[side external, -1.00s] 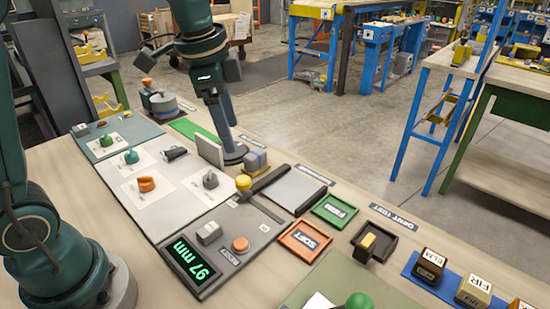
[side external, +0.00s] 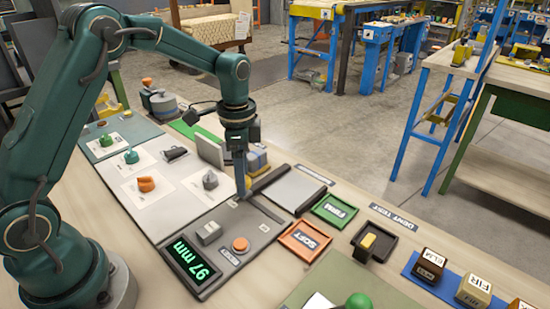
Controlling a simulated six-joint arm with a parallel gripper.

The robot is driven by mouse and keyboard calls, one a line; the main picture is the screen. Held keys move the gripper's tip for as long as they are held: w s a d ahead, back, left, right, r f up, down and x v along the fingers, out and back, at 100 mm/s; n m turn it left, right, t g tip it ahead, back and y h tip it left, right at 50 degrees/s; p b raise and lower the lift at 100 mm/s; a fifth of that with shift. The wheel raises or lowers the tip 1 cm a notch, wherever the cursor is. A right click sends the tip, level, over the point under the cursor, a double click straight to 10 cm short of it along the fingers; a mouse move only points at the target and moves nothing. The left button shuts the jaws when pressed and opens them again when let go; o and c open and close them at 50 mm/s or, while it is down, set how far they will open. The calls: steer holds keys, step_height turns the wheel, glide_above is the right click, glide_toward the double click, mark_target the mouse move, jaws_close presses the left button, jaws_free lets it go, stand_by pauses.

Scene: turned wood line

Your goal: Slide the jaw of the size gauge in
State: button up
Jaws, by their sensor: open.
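The size gauge (side external: 222,262) is a dark grey plate with a green display (side external: 193,258) reading 97 mm. A dark slide track (side external: 264,209) runs across its far right part. The jaw's yellow knob is largely hidden behind my gripper (side external: 241,193), which points down over the knob's place at the far end of the track. My gripper is open. Whether its fingers touch the knob cannot be told.
A grey block (side external: 209,233) and an orange button (side external: 240,244) sit on the gauge plate. A grey-yellow block (side external: 257,158) stands behind my gripper, near an upright light plate (side external: 210,149). SOFT (side external: 303,241) and FIRM (side external: 335,210) trays lie to the right.

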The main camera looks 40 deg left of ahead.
jaws_close()
stand_by(1.4)
